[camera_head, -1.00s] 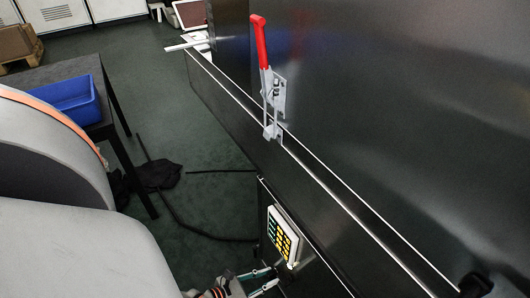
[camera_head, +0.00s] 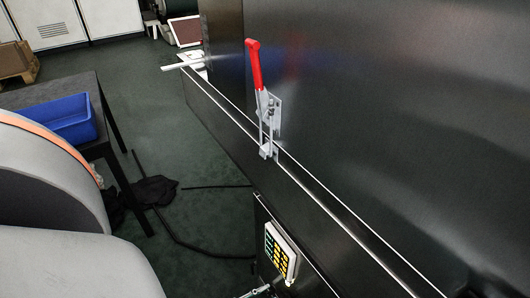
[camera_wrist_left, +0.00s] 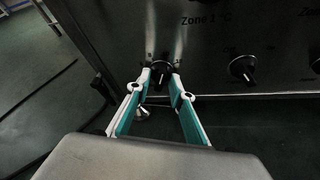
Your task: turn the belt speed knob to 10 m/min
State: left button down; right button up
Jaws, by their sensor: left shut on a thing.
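A black round knob with a pale pointer mark (camera_wrist_left: 160,74) sits on the dark panel in the left wrist view. My left gripper (camera_wrist_left: 161,77) has its white-and-teal fingers on either side of this knob and is shut on it. The scale and label of this knob are too small to read. In the head view only a bit of my left gripper (camera_head: 262,291) shows at the bottom edge, below the keypad, and the knob cannot be made out there. My right gripper is in neither view.
A keypad with yellow and green keys (camera_head: 280,252) is on the panel's side. A red-handled toggle clamp (camera_head: 254,65) stands above. A blue bin (camera_head: 62,118) rests on a dark table at left.

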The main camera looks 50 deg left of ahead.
pick_arm(q)
jog(key=c, duration=2.1)
grip_release()
jog(key=shift+c, duration=0.2)
jog(key=v, duration=0.7)
jog(key=shift+s, duration=0.25)
jog(key=shift+r, duration=0.1)
